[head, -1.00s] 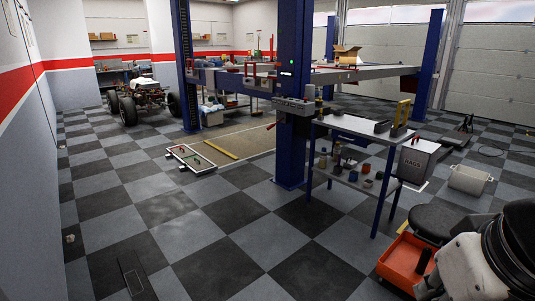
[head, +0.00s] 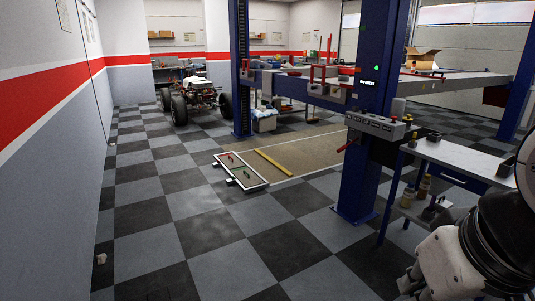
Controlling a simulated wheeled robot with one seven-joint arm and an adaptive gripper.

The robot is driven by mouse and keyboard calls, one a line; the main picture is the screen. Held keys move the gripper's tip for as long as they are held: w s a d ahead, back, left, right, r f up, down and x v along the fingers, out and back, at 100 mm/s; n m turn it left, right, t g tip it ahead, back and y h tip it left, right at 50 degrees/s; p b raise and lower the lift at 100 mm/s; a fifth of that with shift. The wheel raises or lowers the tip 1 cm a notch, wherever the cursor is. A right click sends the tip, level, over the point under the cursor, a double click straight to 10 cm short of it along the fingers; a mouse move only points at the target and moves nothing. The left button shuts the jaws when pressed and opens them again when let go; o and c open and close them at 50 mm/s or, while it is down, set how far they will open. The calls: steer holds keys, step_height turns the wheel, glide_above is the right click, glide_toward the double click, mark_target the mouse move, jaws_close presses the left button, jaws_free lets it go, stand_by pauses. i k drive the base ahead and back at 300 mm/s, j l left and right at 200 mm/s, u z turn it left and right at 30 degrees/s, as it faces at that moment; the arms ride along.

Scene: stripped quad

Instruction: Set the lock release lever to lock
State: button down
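The control box (head: 377,126) is grey, with several buttons or switches along it. It is mounted on the blue lift post (head: 368,180) right of centre. A lever with a red grip (head: 347,145) sticks out from the box's left side and points down and left. I take it to be the lock release lever, but its lock markings are too small to read. My white and black arm fills the lower right corner, well apart from the lever. My gripper (head: 408,284) shows only as a small dark part at the bottom edge, its fingers not clear.
A work table (head: 455,158) with bottles on its lower shelf stands right of the post. A low framed tray (head: 240,172) lies on the floor left of the post. A stripped vehicle (head: 195,95) stands at the back left.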

mark_target(341, 149)
steer(key=i+z, duration=0.1)
steer(key=i, duration=0.85)
steer(key=i+j+z, duration=0.1)
steer(key=i, duration=0.9)
steer(key=i+j+z, duration=0.25)
steer(key=i+z, duration=0.15)
steer(key=i, duration=0.15)
steer(key=i+j+z, duration=0.8)
steer(key=i+j, duration=0.1)
